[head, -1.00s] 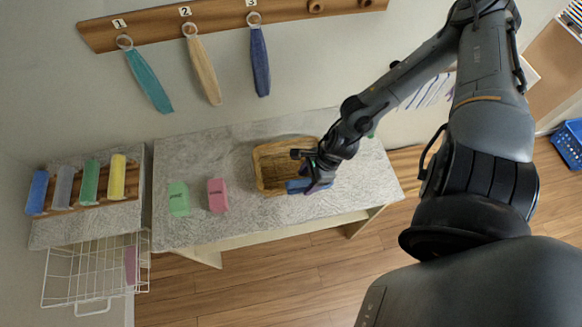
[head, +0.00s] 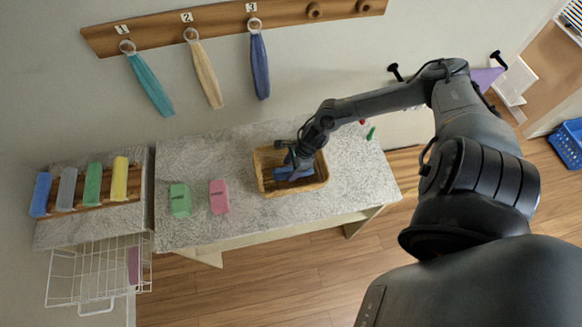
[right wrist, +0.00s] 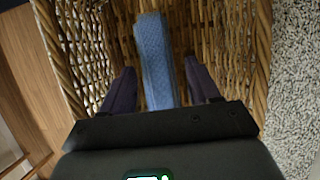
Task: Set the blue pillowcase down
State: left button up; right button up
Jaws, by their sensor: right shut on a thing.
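The blue pillowcase (head: 281,174) is a folded blue cloth inside the wicker basket (head: 258,170) on the speckled counter. My right gripper (head: 294,167) reaches down into the basket and is shut on the pillowcase. In the right wrist view the pillowcase (right wrist: 155,55) stands as a narrow strip between the two dark fingers, with the basket's woven wall (right wrist: 232,55) around it. I cannot tell whether its lower edge touches the basket floor. My left gripper is not in view.
A pink block-like bundle (head: 219,197) and a green one (head: 180,200) lie left of the basket. A white wire basket (head: 85,275) and rolled towels (head: 92,185) are further left. Cloths hang from the wall rail (head: 225,22). The counter right of the basket is mostly clear.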

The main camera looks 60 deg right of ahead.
jog(key=shift+f, duration=0.6)
jog(key=o, duration=1.1)
jog(key=shift+o, duration=0.2)
jog(key=shift+r, duration=0.15)
